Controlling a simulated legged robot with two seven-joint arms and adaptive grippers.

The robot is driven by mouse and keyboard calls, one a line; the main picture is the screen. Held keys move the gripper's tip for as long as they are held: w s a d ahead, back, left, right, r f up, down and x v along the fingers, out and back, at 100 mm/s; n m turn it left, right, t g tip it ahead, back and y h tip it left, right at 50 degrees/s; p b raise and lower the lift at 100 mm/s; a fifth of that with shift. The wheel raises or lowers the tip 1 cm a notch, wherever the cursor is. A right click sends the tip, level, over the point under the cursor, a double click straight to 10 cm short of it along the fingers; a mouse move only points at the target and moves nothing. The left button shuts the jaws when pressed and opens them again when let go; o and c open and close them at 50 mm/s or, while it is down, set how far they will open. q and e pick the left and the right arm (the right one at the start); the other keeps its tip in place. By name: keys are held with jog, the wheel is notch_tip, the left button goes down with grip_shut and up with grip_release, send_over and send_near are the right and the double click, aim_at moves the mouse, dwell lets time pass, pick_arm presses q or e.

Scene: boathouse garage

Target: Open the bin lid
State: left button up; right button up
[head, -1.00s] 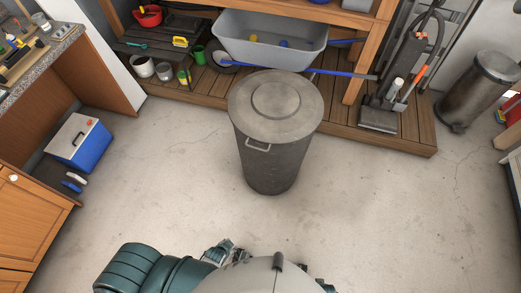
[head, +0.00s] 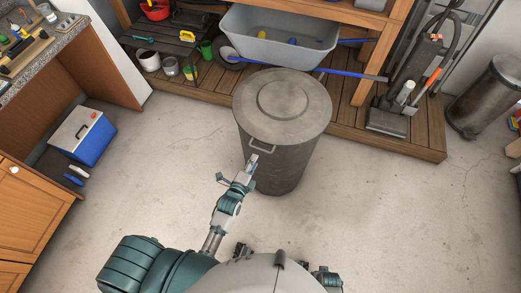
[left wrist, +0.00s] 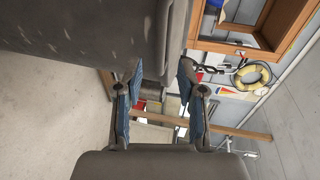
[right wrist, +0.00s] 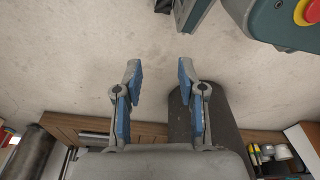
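The grey metal bin (head: 290,160) stands upright on the floor ahead. Its round lid (head: 310,115) lies flat on top, closed. A loop handle (head: 262,147) sits on the near side just below the lid. In the left wrist view, the bin's side (left wrist: 70,35) fills the upper left, beside the open left fingers (left wrist: 158,75). My right gripper (right wrist: 160,72) is open and empty in the right wrist view, with the bin (right wrist: 228,112) beyond it.
A wooden deck (head: 345,130) with a grey tub (head: 275,45) and a vacuum cleaner (head: 405,80) lies behind the bin. A blue cooler (head: 83,137) stands left, and a metal can (head: 485,98) right. The concrete floor around the bin is clear.

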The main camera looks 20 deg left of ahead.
aim_at(261, 149)
pick_arm(q)
jog(key=shift+b+x, duration=0.5)
jog(key=shift+x, duration=3.45)
pick_arm(e)
jog(key=shift+w+r, duration=0.45)
jog(key=shift+r, duration=0.25)
jog(key=shift+w+r, duration=0.45)
jog(key=shift+r, duration=0.25)
pick_arm(q)
jog(key=shift+d, duration=0.1)
grip_shut()
